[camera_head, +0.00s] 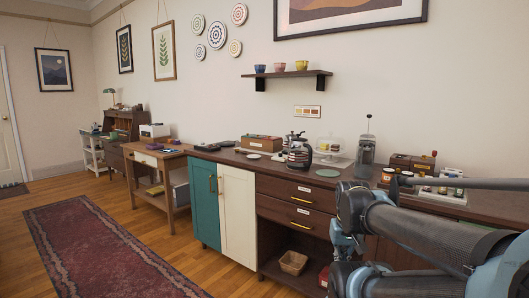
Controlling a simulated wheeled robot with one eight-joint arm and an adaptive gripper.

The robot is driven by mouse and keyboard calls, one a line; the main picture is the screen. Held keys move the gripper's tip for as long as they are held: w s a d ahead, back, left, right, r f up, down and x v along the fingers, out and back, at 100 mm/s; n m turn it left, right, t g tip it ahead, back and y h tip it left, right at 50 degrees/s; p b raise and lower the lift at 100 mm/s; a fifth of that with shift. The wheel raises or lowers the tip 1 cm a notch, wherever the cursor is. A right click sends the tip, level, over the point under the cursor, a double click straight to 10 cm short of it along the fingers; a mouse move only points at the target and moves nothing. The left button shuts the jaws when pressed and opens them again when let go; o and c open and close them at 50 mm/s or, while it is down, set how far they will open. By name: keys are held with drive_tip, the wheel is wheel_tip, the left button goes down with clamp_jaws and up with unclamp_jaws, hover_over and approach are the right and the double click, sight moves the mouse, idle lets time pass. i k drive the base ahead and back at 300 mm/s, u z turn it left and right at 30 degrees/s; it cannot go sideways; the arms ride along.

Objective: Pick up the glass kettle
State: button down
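What looks like the glass kettle (299,154), a rounded vessel with a dark handle on its right side, stands upright on the dark wooden counter (242,158), near the middle. It is small in view, so its details are hard to tell. My arm comes in from the right edge, in front of and to the right of the kettle. My gripper's fingers do not show.
A moka pot (292,138) stands close behind the kettle. A glass dome (328,148) and a tall French press (365,153) stand to its right. A flat green disc (327,173) lies in front. Wooden boxes (411,164) crowd the right. Open floor (165,264) lies left.

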sight(299, 156)
drive_tip(key=k, duration=0.5)
drive_tip(key=u, duration=0.6)
drive_tip(key=i, duration=1.25)
drive_tip(key=z, duration=1.65)
